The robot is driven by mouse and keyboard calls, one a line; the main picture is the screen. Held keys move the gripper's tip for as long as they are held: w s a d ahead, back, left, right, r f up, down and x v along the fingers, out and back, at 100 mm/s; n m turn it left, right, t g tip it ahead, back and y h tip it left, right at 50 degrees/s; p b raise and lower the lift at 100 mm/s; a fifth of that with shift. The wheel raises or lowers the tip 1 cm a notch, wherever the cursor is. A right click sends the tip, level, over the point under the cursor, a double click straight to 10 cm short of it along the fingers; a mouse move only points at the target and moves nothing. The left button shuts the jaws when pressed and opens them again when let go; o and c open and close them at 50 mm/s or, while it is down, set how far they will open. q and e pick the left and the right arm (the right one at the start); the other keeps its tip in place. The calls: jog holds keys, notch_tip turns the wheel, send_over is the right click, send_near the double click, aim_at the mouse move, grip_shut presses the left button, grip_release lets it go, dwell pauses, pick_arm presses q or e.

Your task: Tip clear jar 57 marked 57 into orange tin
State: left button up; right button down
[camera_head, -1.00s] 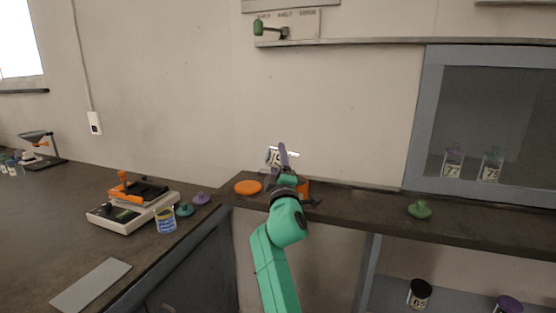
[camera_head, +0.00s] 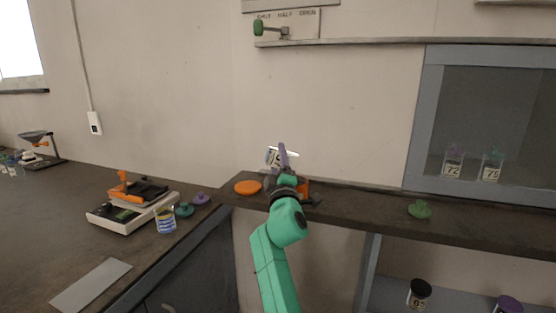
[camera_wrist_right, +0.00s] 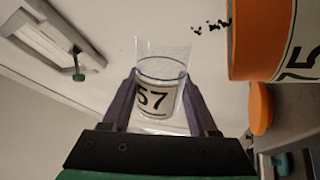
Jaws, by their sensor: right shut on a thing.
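The clear jar 57 (camera_wrist_right: 160,95) has a white label reading 57. My right gripper (camera_wrist_right: 162,92) is shut on it, one purple finger on each side. In the head view the jar (camera_head: 274,158) is tilted above the shelf counter, partly behind my right gripper (camera_head: 284,160). The orange tin (camera_wrist_right: 257,40) is beside the jar's mouth in the right wrist view, with a partly cut-off label. Dark grains (camera_wrist_right: 211,25) are in the air between the jar's mouth and the tin. In the head view the tin (camera_head: 304,188) is mostly hidden behind my wrist. My left gripper is out of view.
An orange lid (camera_head: 248,187) lies left of the tin. A green lid (camera_head: 419,209) lies farther right on the counter. Jars stand in the wall cabinet (camera_head: 431,120). A scale (camera_head: 132,214) and a labelled jar (camera_head: 165,220) stand on the left counter.

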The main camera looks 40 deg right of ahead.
dwell(0.4)
jog(key=n+y+p, duration=0.1)
jog(key=n, duration=0.1)
jog(key=n+t+y+p, duration=0.1)
jog(key=n, duration=0.1)
jog(key=shift+w+a+n, duration=0.15)
jog(key=shift+a+n, duration=0.15)
jog(key=shift+a, duration=0.05)
jog(key=shift+a+f+n+t+y+p, duration=0.1)
jog(key=shift+f+n+t+y+p, duration=0.2)
jog(key=shift+n+y, duration=0.35)
jog(key=shift+f, duration=0.1)
jog(key=n+y+p, duration=0.1)
jog(key=n, duration=0.1)
jog(key=n+y+p, duration=0.1)
jog(key=n, duration=0.1)
jog(key=shift+w+a+n+p, duration=0.15)
jog(key=shift+a+n+p, duration=0.05)
jog(key=shift+n+p, duration=0.15)
jog(key=shift+f+n+y, duration=0.1)
jog(key=shift+n+y, duration=0.35)
jog(key=shift+n, duration=0.35)
jog(key=shift+f, duration=0.2)
jog(key=shift+a, duration=0.1)
